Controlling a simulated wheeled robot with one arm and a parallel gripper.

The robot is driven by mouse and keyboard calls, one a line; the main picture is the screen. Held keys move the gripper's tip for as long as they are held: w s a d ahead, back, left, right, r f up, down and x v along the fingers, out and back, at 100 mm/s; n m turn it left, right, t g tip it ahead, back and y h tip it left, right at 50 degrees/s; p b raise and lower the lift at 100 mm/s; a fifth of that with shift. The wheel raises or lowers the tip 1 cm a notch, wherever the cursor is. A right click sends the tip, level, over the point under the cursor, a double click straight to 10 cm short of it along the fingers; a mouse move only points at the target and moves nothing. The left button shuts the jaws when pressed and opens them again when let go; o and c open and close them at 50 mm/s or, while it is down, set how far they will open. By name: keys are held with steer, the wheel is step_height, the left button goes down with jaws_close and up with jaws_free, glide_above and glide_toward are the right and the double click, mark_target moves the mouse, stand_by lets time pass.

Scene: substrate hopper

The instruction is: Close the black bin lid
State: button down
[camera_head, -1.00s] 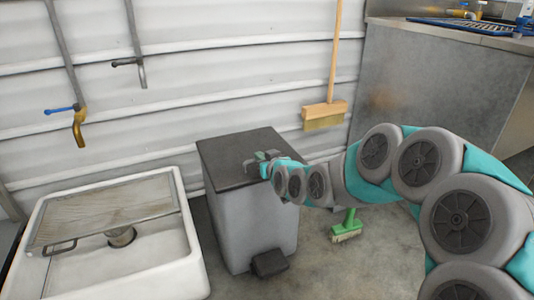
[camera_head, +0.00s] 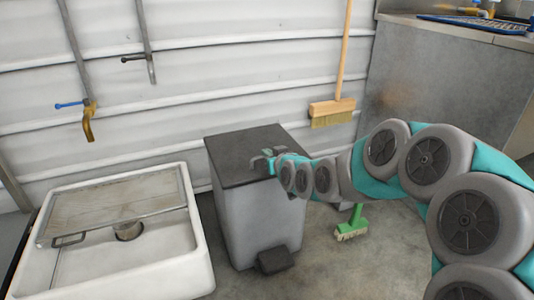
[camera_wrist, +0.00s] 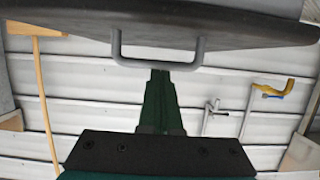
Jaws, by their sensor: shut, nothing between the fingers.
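The black bin lid (camera_head: 235,150) lies flat on top of the grey bin (camera_head: 255,220) in the head view, with no gap that I can make out. My gripper (camera_head: 266,161) is at the right part of the lid, beside its small grey handle, and partly hides it. In the wrist view, which is upside down, the dark lid (camera_wrist: 230,32) crosses the top edge, with its U-shaped handle (camera_wrist: 155,63) in the middle. My gripper (camera_wrist: 158,75) is shut and empty, its tips right by the handle; I cannot tell whether they touch it.
A white sink (camera_head: 190,245) with a wooden board (camera_head: 115,208) stands left of the bin. A broom (camera_head: 331,112) hangs on the wall behind, and a green brush (camera_head: 352,224) is on the right. A steel counter (camera_head: 440,75) is at the back right. A pedal (camera_head: 275,260) sticks out at the bin's base.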

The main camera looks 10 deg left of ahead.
step_height(320, 180, up, 2)
steer(key=shift+r, duration=0.15)
steer(key=s+d+f+m+g+h+p, duration=0.1)
steer(key=s+d+m+g+h+p, duration=0.4)
steer(key=s+d, duration=1.85)
steer(key=s+d+r+g+h+p, duration=0.1)
steer(key=s+d+r+g+p, duration=0.1)
steer(key=s, duration=0.6)
steer(key=s+d+r+m+g+h+p, duration=0.1)
steer(key=s+d+r+g+p, duration=0.1)
steer(key=s, duration=0.5)
steer(key=s+d+r+g+h+p, duration=0.1)
steer(key=s+d+r+g+p, duration=0.1)
steer(key=s, duration=0.6)
steer(key=g+p, duration=0.1)
steer(key=g, duration=0.1)
steer(key=shift+s+d+r+m+g+p, duration=0.2)
steer(key=shift+s+r+m+g+p, duration=0.1)
steer(key=shift+r+m+g, duration=0.1)
